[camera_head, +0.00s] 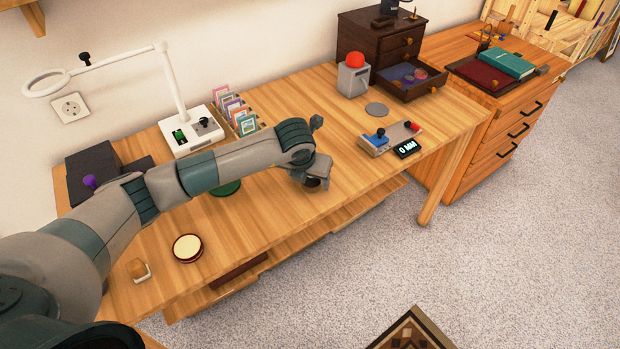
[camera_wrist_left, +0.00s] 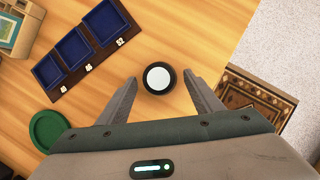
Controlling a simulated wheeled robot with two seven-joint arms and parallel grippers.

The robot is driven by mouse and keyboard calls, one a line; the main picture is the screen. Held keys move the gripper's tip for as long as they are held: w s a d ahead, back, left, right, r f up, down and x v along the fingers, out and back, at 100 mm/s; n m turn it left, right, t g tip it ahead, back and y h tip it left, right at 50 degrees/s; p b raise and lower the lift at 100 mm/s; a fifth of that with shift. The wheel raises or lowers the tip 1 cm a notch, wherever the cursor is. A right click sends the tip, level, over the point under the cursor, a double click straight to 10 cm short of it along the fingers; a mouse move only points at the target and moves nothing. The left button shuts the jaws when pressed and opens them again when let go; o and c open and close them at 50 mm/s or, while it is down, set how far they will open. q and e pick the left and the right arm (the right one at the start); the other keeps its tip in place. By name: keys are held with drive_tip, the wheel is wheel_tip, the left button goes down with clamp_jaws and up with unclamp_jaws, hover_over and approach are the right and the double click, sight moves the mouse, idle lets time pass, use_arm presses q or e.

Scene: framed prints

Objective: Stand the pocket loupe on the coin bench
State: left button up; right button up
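The pocket loupe appears to be the black round piece with a white face (camera_wrist_left: 158,78) in the left wrist view, upright on the wooden bench top (camera_head: 345,190). My left gripper (camera_head: 316,178) points down over the bench near its front edge. In the left wrist view its fingers are open, one on each side of the loupe, with a gap on both sides. In the head view the gripper largely hides the loupe. I take the long wooden bench for the coin bench. My right gripper is not in view.
A green disc (camera_head: 225,187) lies left of the gripper. Blue trays (camera_wrist_left: 83,44) lie nearby, hidden behind my arm in the head view. A lamp (camera_head: 192,137), card rack (camera_head: 252,126), gauge (camera_head: 378,143) and round cream-topped piece (camera_head: 187,247) stand around.

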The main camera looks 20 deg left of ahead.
use_arm(q)
drive_tip(key=shift+r, duration=0.1)
drive_tip(key=shift+r, duration=0.1)
drive_tip(key=shift+s+r, duration=0.15)
drive_tip(key=shift+r, duration=0.2)
drive_tip(key=b+v, duration=0.1)
drive_tip(key=v, duration=1)
drive_tip(key=shift+b, duration=0.4)
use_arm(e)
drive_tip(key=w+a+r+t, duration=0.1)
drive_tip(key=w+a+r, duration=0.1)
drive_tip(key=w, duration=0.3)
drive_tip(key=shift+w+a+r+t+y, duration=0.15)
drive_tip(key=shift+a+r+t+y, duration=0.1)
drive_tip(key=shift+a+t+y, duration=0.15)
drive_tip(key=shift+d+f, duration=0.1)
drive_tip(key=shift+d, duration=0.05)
